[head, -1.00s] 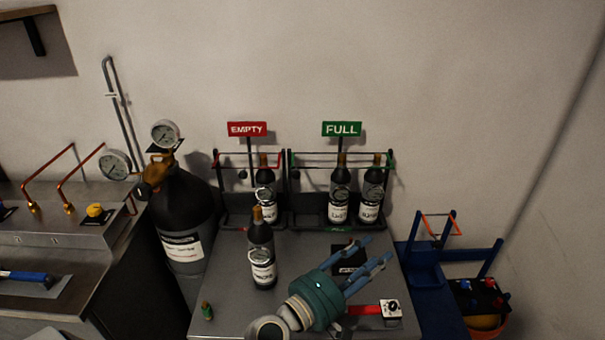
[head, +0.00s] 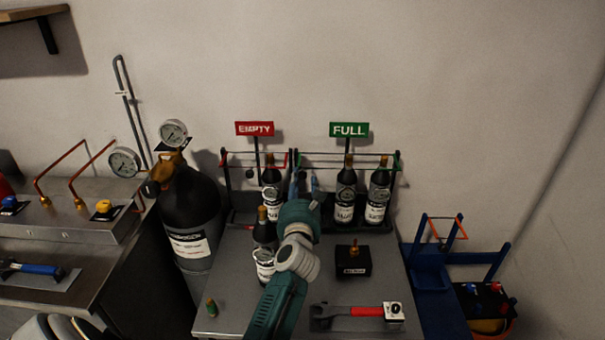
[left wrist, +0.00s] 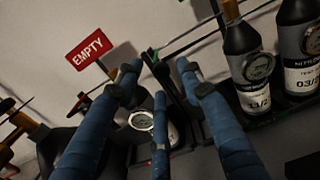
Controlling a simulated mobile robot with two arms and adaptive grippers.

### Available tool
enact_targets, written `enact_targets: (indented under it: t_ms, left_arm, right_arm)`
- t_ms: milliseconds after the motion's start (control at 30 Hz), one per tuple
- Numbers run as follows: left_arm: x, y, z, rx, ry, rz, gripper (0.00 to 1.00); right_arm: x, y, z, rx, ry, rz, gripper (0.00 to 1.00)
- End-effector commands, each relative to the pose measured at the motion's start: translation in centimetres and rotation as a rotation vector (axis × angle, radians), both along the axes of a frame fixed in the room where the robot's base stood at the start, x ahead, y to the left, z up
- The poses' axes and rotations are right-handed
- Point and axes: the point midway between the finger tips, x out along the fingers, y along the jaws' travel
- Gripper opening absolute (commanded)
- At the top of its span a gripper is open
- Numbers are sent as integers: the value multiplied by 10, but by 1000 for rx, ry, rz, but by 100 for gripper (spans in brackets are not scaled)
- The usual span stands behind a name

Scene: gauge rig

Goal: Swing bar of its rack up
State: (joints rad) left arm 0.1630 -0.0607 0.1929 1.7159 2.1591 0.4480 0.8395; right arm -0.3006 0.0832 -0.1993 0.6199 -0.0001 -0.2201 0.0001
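The EMPTY rack, under a red sign (head: 254,129), has a red-ended bar (head: 240,165) across its front and one bottle (head: 271,184) inside. The FULL rack, under a green sign (head: 349,130), has a green-ended bar (head: 368,168) and two bottles (head: 346,195) (head: 378,196). My left gripper (head: 308,181) is at the gap between the racks. Contact cannot be told. My right gripper is not in view.
A loose bottle (head: 264,262) stands on the table, partly behind my left arm. A large dark cylinder (head: 190,215) stands at left.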

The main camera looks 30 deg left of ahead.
Motion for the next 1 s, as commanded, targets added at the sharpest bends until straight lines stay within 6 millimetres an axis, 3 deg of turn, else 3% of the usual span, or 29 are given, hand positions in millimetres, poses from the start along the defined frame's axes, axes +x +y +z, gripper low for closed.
enact_targets:
  t_ms: [100,300,633,833,1000]
  left_arm:
    - [18,11,1,1,-1,0,38]
    - [35,21,0,3,-1,-1,38]
    - [38,23,0,3,-1,-2,38]
    - [38,22,0,3,-1,-2,0]
    - [38,22,1,3,-1,-3,0]
  right_arm:
    - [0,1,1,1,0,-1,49]
    - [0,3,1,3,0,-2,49]
    - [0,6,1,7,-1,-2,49]
    - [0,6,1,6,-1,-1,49]
    - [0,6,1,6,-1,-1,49]
